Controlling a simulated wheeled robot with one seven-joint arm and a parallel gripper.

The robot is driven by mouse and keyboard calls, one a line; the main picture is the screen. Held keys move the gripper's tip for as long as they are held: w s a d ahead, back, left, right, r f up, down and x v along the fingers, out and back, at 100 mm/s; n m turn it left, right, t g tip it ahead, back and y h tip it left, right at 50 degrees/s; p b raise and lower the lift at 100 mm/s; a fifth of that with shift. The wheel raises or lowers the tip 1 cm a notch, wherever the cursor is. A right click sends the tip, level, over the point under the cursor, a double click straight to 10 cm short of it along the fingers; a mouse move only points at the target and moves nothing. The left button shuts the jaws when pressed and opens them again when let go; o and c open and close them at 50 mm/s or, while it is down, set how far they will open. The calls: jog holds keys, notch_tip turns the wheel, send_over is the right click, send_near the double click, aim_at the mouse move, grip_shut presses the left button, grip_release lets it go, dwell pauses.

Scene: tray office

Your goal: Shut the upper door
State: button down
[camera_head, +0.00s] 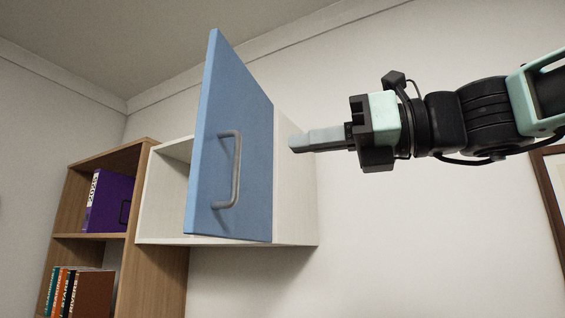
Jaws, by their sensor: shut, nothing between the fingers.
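The upper door is a blue panel (258,150) with a grey bar handle (236,170). It stands open on a white wall cabinet (163,205), swung out from its right side. The cabinet's inside shows to the left of the door and looks empty there; the door hides the rest. My gripper (293,143) is shut and empty. It appears just right of the door's right edge, in front of the cabinet's right side, pointing left. Whether it touches the door or cabinet I cannot tell.
A wooden shelf (144,185) stands left of the cabinet, with a purple binder (108,202) and several books (92,290) in it. A picture frame (550,185) hangs at the right. The wall below my gripper is clear.

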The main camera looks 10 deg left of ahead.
aim_at(203, 159)
jog(key=p+x, duration=0.5)
jog(key=x, duration=0.8)
jog(key=shift+p, duration=0.3)
jog(key=shift+w+a+f, duration=0.1)
jog(key=shift+a+f, duration=0.05)
jog(key=shift+a, duration=0.2)
jog(key=shift+a, duration=0.1)
